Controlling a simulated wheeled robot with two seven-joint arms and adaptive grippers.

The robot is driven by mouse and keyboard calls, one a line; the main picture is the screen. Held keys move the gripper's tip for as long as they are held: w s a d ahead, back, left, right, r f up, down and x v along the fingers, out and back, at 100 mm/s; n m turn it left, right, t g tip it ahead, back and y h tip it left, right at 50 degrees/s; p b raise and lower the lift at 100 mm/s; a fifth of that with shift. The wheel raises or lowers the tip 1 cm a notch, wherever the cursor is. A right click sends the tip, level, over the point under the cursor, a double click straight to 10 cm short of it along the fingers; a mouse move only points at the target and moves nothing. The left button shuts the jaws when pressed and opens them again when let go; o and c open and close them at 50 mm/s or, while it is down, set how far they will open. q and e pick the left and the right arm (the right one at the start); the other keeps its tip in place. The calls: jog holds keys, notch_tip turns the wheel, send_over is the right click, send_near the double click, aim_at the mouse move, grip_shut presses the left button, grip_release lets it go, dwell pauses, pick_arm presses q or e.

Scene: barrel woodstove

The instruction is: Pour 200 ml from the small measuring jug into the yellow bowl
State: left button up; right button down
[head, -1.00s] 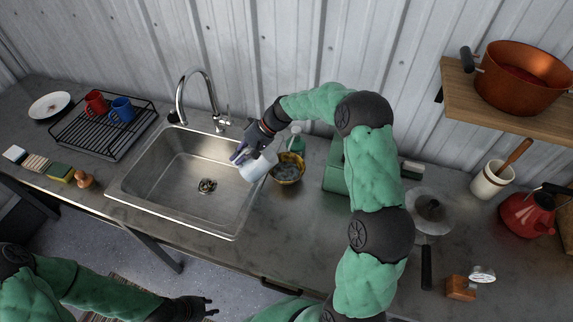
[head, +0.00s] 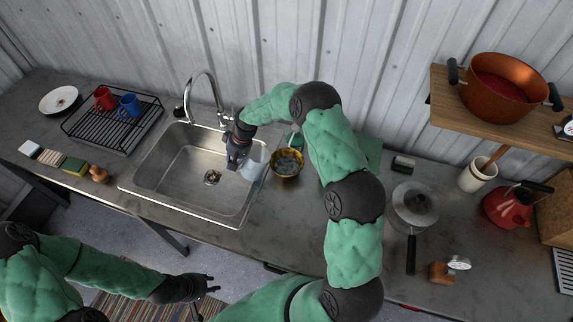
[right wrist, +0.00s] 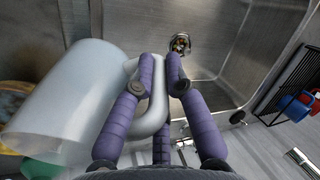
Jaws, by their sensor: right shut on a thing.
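The small measuring jug (head: 254,165) is pale and translucent. My right gripper (head: 240,160) is shut on its handle and holds it at the sink's right rim, just left of the yellow bowl (head: 287,163). In the right wrist view the jug (right wrist: 70,95) is on the left, with the purple fingers (right wrist: 162,85) around its handle. The bowl stands on the counter, and part of it shows at that view's left edge (right wrist: 14,98). The bowl's inside looks greyish; I cannot tell the liquid level in bowl or jug. My left gripper (head: 205,285) is open and empty, low in front of the counter.
The steel sink (head: 165,185) with its faucet (head: 207,90) lies left of the jug. A green bottle (head: 297,140) stands behind the bowl. A dish rack (head: 112,125) with mugs is at left. A lidded pan (head: 414,207) and red kettle (head: 508,207) are at right.

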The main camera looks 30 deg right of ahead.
jog(key=shift+a+r+h+p, duration=0.1)
jog(key=shift+r+h+p, duration=0.3)
jog(key=shift+r+p, duration=0.55)
jog(key=shift+r+h+p, duration=0.45)
jog(key=shift+h+p, duration=0.05)
jog(key=shift+p, duration=0.25)
jog(key=shift+r+g+h, duration=0.4)
jog(key=shift+r+h, duration=0.25)
jog(key=shift+h, duration=0.05)
jog(key=shift+r+h, duration=0.4)
jog(key=shift+h, duration=0.1)
